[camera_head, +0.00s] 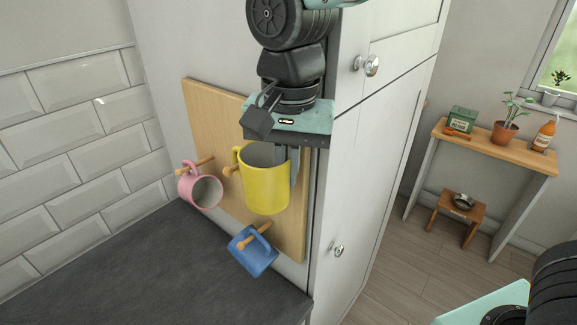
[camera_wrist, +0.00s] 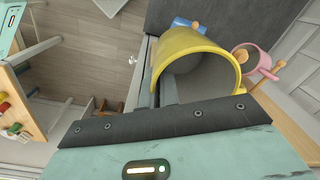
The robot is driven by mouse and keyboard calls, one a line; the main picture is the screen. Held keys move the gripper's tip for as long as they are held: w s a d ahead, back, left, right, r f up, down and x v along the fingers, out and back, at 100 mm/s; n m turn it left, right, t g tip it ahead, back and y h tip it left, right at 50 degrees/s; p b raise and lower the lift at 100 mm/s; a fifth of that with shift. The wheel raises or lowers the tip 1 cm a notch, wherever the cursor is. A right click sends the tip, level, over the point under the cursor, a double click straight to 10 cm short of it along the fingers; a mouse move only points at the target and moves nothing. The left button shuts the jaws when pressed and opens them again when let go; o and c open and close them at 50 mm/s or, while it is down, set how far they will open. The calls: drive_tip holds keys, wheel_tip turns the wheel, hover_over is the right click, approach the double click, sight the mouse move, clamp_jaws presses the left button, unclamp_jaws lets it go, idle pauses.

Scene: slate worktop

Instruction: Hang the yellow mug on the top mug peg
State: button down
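The yellow mug (camera_head: 264,188) is upright in front of the wooden peg board (camera_head: 203,110), with its handle to the left. My gripper (camera_head: 289,168) points down and is shut on the mug's right wall. In the wrist view the yellow mug (camera_wrist: 187,44) shows its open mouth beside my gripper's fingers (camera_wrist: 160,92). A wooden peg (camera_head: 230,170) shows at the lower part of the mug's handle. I cannot tell whether it passes through the handle. The rest of that peg is hidden behind the mug.
A pink mug (camera_head: 204,191) hangs on a peg at the left. A blue mug (camera_head: 251,254) hangs tilted on a lower peg (camera_head: 257,236). The slate worktop (camera_head: 165,270) below is clear. A white cabinet (camera_head: 365,180) stands close on the right.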

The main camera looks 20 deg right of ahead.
sight(272, 166)
drive_tip(key=shift+s+f, duration=0.3)
drive_tip(key=shift+f, duration=0.3)
drive_tip(key=c, duration=1.6)
unclamp_jaws()
drive_tip(key=shift+r, duration=0.1)
drive_tip(key=shift+a+r+p, duration=0.25)
drive_tip(key=shift+r+p, duration=0.35)
drive_tip(key=r+p, duration=0.1)
drive_tip(key=s+a+r+p, duration=0.1)
drive_tip(key=r, duration=0.1)
drive_tip(key=a+r+p, duration=0.1)
drive_tip(key=r+p, duration=0.1)
drive_tip(key=shift+s, duration=0.15)
